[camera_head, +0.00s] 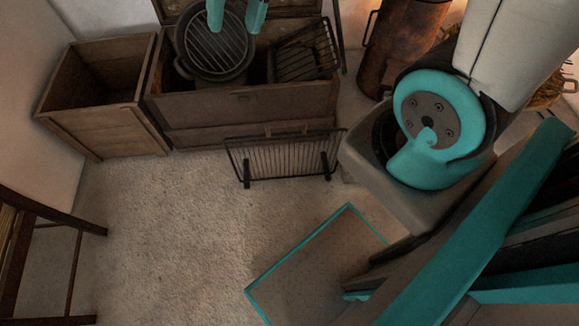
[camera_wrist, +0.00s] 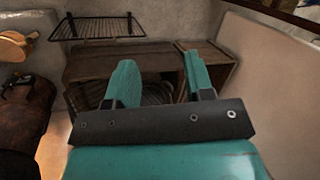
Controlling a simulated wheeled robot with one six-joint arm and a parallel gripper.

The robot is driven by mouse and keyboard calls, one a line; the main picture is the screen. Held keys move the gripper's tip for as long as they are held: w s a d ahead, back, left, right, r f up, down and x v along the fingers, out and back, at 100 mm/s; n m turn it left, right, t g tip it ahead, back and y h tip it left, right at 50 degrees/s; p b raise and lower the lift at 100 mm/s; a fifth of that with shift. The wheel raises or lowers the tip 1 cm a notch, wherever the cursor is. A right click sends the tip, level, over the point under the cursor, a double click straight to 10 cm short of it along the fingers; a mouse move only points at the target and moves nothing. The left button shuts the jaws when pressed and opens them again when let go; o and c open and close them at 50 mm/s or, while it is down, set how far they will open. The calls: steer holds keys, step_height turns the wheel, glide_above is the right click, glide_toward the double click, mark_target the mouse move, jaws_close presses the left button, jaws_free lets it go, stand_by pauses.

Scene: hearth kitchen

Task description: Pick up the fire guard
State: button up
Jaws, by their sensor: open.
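The fire guard (camera_head: 285,158) is a low black wire panel with thin bars and dark feet. It stands on the pale floor just in front of the wooden chest. It also shows at the top left of the wrist view (camera_wrist: 97,28). My gripper (camera_head: 236,16) is at the top of the head view, above the chest and well apart from the guard. Its two teal fingers are spread with nothing between them, as the wrist view also shows (camera_wrist: 161,80).
The open wooden chest (camera_head: 240,104) holds a round black grill pan (camera_head: 214,45) and a black rack (camera_head: 303,54). An open wooden crate (camera_head: 110,120) stands to its left. A rusty metal cylinder (camera_head: 402,45) stands at right. The floor (camera_head: 165,215) at left centre is clear.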

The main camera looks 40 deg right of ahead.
steer(key=w+d+f+m+b, duration=0.3)
steer(key=w+d+f+m, duration=0.15)
steer(key=f, duration=0.45)
steer(key=w+d+f+m+b, duration=0.3)
steer(key=d+f+m, duration=0.25)
steer(key=f, duration=0.25)
steer(key=m+b, duration=0.8)
steer(key=m, duration=0.4)
glide_toward(287, 123)
steer(key=shift+t+y, duration=0.3)
steer(key=shift+y, duration=0.1)
steer(key=f+b, duration=0.1)
steer(key=f, duration=0.2)
steer(key=a+f+b, duration=0.1)
steer(key=shift+s+f+b, duration=0.35)
steer(key=shift+f, duration=0.05)
steer(key=shift+w+b+x, duration=0.1)
steer(key=shift+b+x, duration=0.45)
steer(key=shift+x, duration=0.95)
steer(key=shift+w+b+x, duration=0.15)
steer(key=shift+b+x, duration=0.4)
steer(key=shift+x, duration=0.95)
steer(key=shift+d+f, duration=0.1)
steer(key=shift+f, duration=0.15)
jaws_close()
